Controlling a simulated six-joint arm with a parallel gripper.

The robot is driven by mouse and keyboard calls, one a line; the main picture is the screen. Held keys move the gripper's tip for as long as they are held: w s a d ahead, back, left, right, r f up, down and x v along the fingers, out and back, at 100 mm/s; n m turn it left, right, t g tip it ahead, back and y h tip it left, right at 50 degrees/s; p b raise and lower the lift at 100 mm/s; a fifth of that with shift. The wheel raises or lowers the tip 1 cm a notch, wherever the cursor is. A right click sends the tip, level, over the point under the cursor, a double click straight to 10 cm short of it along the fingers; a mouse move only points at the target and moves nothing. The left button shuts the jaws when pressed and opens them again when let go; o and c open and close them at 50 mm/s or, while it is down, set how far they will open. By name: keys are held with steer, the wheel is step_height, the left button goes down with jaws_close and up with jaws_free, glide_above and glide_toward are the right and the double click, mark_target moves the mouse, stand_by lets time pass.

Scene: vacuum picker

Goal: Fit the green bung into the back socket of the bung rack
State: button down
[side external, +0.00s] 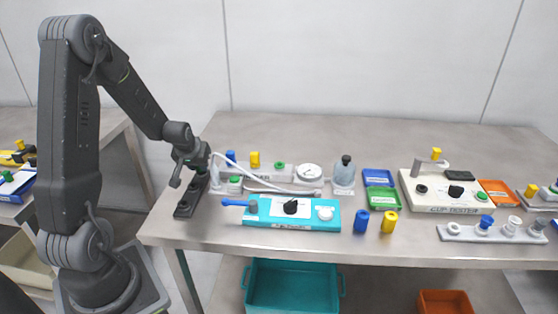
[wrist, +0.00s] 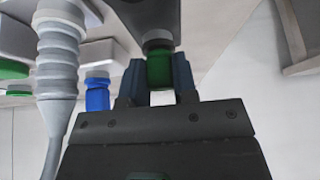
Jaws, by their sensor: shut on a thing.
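The green bung (wrist: 159,70) is between the two fingers of my gripper (wrist: 158,82) in the wrist view, with its pale end pointing at a dark block. The dark block, seemingly the bung rack (wrist: 125,14), lies just beyond that end; I cannot tell whether they touch. In the side view the dark rack (side external: 187,196) lies along the left end of the bench, with round sockets on top. My gripper (side external: 198,165) is over its back end and hides the back socket.
A pale hose (side external: 219,157) curves right beside my gripper. A blue-topped piece (side external: 230,156) stands close by, with a yellow one (side external: 255,159) beyond. A teal box (side external: 270,214) with a blue lever lies right of the rack. The bench's left edge is close to the rack.

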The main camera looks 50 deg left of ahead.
steer(key=shift+f, duration=0.1)
steer(key=c, duration=0.8)
jaws_free()
steer(key=shift+v, duration=3)
steer(key=d+r+m+t+h, duration=0.1)
steer(key=d+r+m, duration=0.1)
steer(key=d+r, duration=0.5)
steer(key=d+r+m+h, duration=0.1)
steer(key=d+r+m, duration=0.25)
steer(key=d, duration=0.75)
steer(key=s+d+r+m, duration=0.1)
steer(key=s+d, duration=0.2)
steer(key=s+d+r+m+h, duration=0.1)
steer(key=s+d+r, duration=0.1)
steer(key=s+d, duration=0.2)
steer(key=s+d+r+m+h, duration=0.1)
steer(key=s+d, duration=0.2)
steer(key=d, duration=0.1)
steer(key=shift+s+r+m, duration=0.25)
steer(key=shift+s+r, duration=0.1)
steer(key=shift+s, duration=0.05)
